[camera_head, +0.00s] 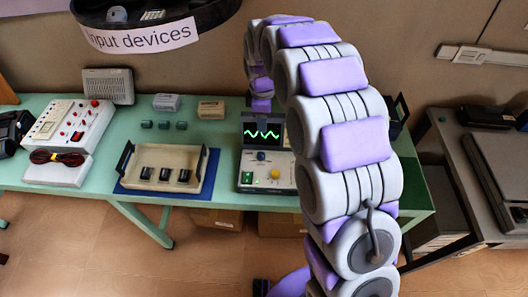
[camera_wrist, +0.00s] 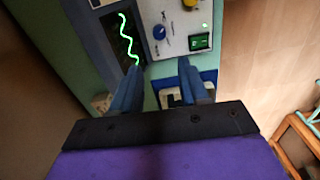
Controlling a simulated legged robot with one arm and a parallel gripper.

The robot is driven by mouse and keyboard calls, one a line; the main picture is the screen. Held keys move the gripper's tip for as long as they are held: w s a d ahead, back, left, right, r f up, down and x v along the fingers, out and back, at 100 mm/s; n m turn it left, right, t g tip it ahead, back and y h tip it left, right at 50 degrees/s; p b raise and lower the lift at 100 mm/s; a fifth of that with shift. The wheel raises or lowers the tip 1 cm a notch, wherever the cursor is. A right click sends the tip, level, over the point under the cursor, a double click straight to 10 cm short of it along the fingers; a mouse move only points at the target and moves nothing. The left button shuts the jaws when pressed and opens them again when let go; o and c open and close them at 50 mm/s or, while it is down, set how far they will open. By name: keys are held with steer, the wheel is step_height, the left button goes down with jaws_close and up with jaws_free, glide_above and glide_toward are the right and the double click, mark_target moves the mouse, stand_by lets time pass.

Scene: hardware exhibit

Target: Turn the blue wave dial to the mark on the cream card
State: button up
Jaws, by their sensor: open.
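The wave device (camera_head: 282,183) stands on the green table, its dark screen (camera_head: 263,132) showing a green wave. The blue wave dial (camera_head: 261,156) is a small round knob on the pale panel below the screen. In the wrist view the blue dial (camera_wrist: 159,32) lies beyond the fingertips, roughly in line with the gap between them. My gripper (camera_wrist: 159,66) is open, with nothing between its two blue fingers, and apart from the dial. In the head view my arm arches down behind the device, and the fingers are hard to make out. I cannot clearly identify the cream card.
A yellow knob (camera_head: 275,174) and a lit green switch (camera_head: 246,177) sit close to the blue dial. A cream tray (camera_head: 201,160) with dark blocks stands left of the device. Small boxes (camera_head: 211,107) are at the back. A red-buttoned white panel (camera_head: 70,125) is far left.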

mark_target(261, 154)
steer(key=f+b, duration=0.1)
steer(key=f, duration=0.5)
steer(key=f+b, duration=0.1)
steer(key=f, duration=0.5)
steer(key=a+f+b, duration=0.1)
steer(key=f, duration=0.5)
steer(key=shift+w, duration=0.2)
steer(key=shift+d, duration=0.1)
steer(key=shift+c, duration=0.2)
steer(key=c, duration=0.7)
steer(key=shift+r, duration=0.1)
